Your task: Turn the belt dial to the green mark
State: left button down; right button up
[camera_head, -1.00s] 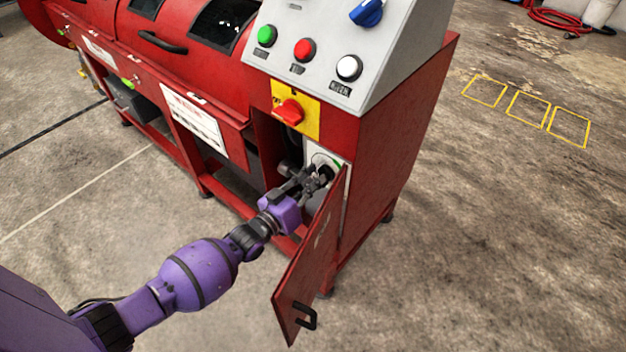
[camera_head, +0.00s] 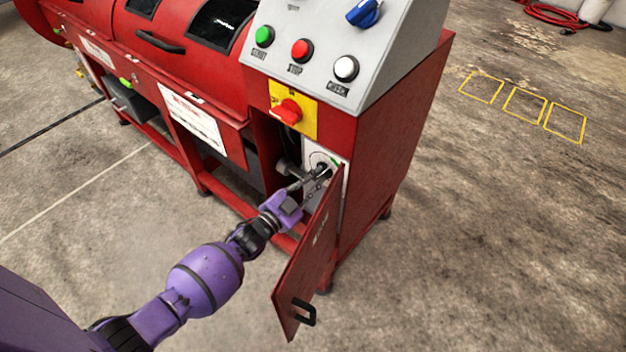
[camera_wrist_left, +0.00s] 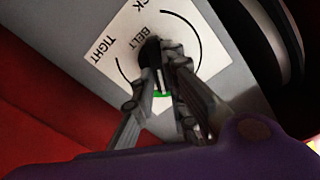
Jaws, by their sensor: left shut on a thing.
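The belt dial (camera_wrist_left: 149,56) is a black knob on a white label (camera_wrist_left: 103,62) reading BELT and TIGHT, with a third word partly cut off. My left gripper (camera_wrist_left: 160,66) is shut on the dial, one finger on each side. A pale line on the knob shows between the fingers and points toward the green mark (camera_wrist_left: 162,95). The fingers hide part of the knob and mark, so exact alignment is hard to tell. In the head view, the left gripper (camera_head: 312,180) reaches the dial inside the open cabinet. My right gripper is not in view.
The red cabinet door (camera_head: 305,268) hangs open just right of my left gripper. Above are a red switch on a yellow plate (camera_head: 309,121) and a sloped panel (camera_head: 312,67) with buttons and a blue knob.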

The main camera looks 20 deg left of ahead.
pick_arm(q)
jog(key=shift+f+m, duration=0.1)
jog(key=shift+m, duration=0.3)
jog(key=c, duration=1.8)
grip_release()
jog(key=shift+o, duration=0.2)
jog(key=v, duration=1.2)
